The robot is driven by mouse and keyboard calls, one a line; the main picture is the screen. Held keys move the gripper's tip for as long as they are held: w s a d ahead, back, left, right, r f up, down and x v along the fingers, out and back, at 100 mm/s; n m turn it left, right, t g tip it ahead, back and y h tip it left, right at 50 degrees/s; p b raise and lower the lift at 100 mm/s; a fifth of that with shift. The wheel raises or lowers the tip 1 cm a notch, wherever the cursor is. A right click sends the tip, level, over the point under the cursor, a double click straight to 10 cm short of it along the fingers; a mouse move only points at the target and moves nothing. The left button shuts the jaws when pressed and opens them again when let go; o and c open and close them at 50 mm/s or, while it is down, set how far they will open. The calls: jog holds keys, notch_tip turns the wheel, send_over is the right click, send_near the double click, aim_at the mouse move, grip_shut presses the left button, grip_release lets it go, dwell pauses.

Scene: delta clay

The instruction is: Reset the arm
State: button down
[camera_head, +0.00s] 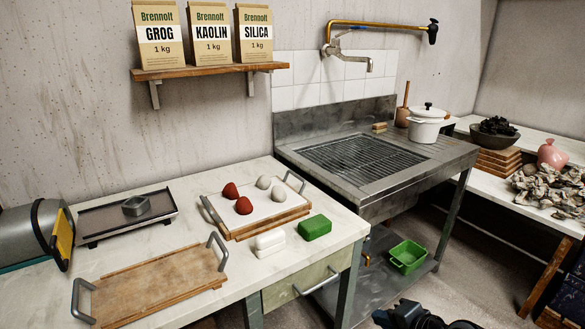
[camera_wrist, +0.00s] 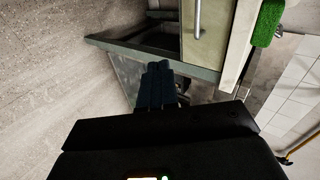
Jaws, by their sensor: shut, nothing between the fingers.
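My gripper (camera_head: 410,315) shows at the bottom edge of the head view, low in front of the sink unit and away from the worktops. In the wrist view its dark fingers (camera_wrist: 157,85) are together, with nothing between them. Past the fingers in that view are the floor, the lower part of the sink frame and the pale green drawer front (camera_wrist: 196,40). Most of my arm is outside the head view.
The white worktop (camera_head: 190,300) holds a wooden tray (camera_head: 150,287), a white-topped tray (camera_head: 240,232) with red and grey lumps, and a green block (camera_head: 315,227). The metal sink (camera_head: 365,160) stands beside it. A green basket (camera_head: 408,256) sits on its lower shelf. Floor (camera_head: 480,270) is clear at right.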

jog(key=s+d+f+n+t+h, duration=0.1)
jog(key=s+d+n+h, duration=0.15)
jog(key=s, duration=1.05)
jog(key=s+d+f+n+t+h, duration=0.1)
jog(key=s+n+h, duration=0.15)
jog(key=s, duration=1.15)
jog(key=s+a+r+n+t, duration=0.1)
jog(key=s+a+r+n, duration=0.1)
jog(key=s+r, duration=0.6)
jog(key=s+a+r+n+t, duration=0.2)
jog(key=s+r+n, duration=0.2)
jog(key=s+r, duration=0.5)
jog(key=shift+r+n+t, duration=0.3)
jog(key=shift+r, duration=0.5)
jog(key=shift+w+a, duration=0.1)
